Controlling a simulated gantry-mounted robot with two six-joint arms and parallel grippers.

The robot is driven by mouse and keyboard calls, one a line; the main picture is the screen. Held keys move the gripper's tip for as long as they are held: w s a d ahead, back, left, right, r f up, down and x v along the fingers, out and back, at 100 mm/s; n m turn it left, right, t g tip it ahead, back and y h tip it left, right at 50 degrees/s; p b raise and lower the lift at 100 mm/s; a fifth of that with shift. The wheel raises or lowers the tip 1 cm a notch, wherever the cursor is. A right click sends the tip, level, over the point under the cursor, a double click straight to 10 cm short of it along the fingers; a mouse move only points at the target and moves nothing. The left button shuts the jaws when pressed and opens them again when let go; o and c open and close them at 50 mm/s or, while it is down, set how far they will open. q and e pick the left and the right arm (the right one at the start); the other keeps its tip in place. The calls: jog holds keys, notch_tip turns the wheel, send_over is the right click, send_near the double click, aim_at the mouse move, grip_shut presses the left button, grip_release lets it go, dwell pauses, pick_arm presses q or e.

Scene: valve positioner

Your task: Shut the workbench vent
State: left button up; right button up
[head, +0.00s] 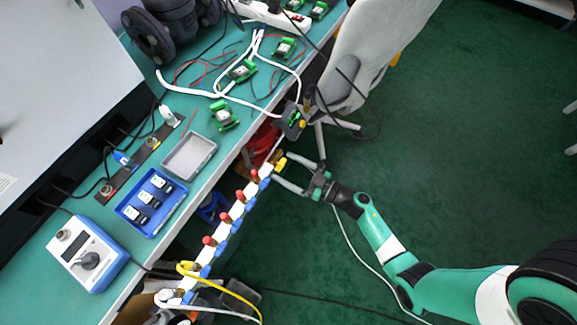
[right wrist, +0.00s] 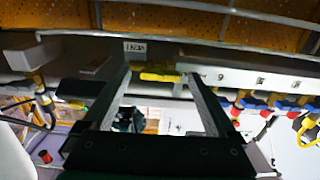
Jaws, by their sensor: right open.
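The vent valve has a yellow handle (head: 281,164) at the far end of the white manifold strip along the bench's front edge. In the right wrist view the yellow handle (right wrist: 158,77) lies crosswise, just under a small label (right wrist: 136,47) that seems to read VENT. My right gripper (head: 284,169) is open, with its two fingers reaching toward the handle from the aisle side. In the wrist view the handle shows between the fingertips; I cannot tell whether either finger touches it. My left gripper is out of view.
Red and blue valve handles (head: 224,217) line the manifold (head: 233,213) beside the vent. A yellow hose (head: 230,287) and white cables hang nearby. A grey chair (head: 365,60) stands behind the gripper. The green floor (head: 470,150) at right is mostly clear.

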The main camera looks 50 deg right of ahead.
jog(key=c, duration=1.4)
jog(key=shift+o, duration=0.2)
jog(key=n, duration=1.8)
jog(key=shift+p, duration=0.3)
jog(key=o, duration=1.4)
jog(key=shift+c, duration=0.2)
